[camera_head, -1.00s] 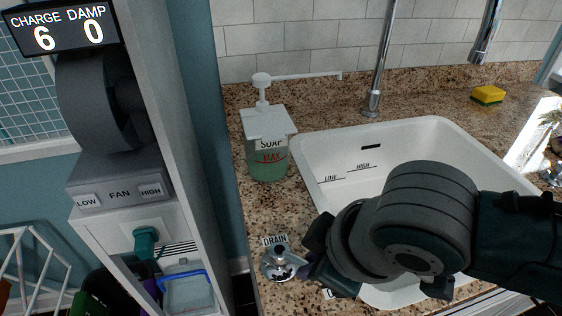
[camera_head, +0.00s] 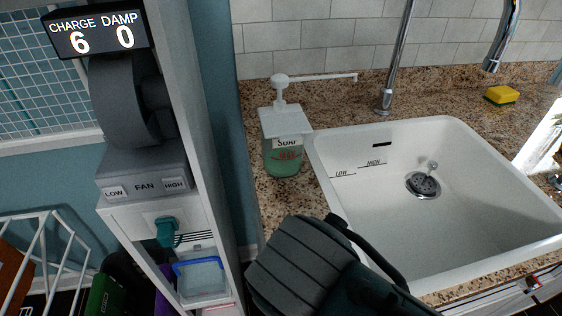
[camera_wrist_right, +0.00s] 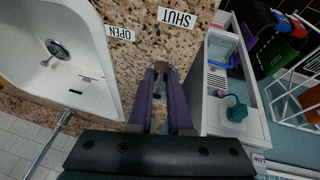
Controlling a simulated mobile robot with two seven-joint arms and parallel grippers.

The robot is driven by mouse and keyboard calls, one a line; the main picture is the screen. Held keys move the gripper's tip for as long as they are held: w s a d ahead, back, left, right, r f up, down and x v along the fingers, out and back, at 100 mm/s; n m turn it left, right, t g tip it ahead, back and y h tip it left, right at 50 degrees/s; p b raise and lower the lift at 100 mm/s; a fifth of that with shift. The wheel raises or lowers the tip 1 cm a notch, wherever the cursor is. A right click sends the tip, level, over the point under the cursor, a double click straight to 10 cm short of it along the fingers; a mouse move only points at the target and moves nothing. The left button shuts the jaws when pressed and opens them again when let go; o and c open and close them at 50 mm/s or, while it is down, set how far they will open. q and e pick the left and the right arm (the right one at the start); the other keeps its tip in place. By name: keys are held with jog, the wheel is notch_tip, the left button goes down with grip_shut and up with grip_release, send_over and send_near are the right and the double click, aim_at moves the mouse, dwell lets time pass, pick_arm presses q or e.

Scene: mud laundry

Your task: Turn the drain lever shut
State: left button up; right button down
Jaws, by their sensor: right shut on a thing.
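My right gripper (camera_wrist_right: 159,92) shows in the right wrist view, its two purple fingers close together over the granite counter. It is shut on the small metal drain lever (camera_wrist_right: 160,67), most of which the fingers hide, so I cannot tell exactly which way it points. A SHUT label (camera_wrist_right: 177,18) lies on the counter up and to the right of the fingertips, and an OPEN label (camera_wrist_right: 120,33) up and to the left. In the head view my right arm covers the lever and its labels. My left gripper is in neither view.
The white sink (camera_head: 465,225) looks empty, with a metal drain (camera_head: 423,184) in its floor. A soap dispenser (camera_head: 285,160) stands at its left edge. A yellow sponge (camera_head: 502,95) lies behind. A fan unit (camera_head: 145,175) stands left of the counter.

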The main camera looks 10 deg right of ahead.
dwell(0.3)
jog(key=c, duration=0.8)
grip_release()
jog(key=shift+c, duration=0.2)
jog(key=shift+a, duration=0.1)
jog(key=shift+r, duration=0.3)
jog(key=p+v, duration=0.2)
jog(key=v, duration=0.7)
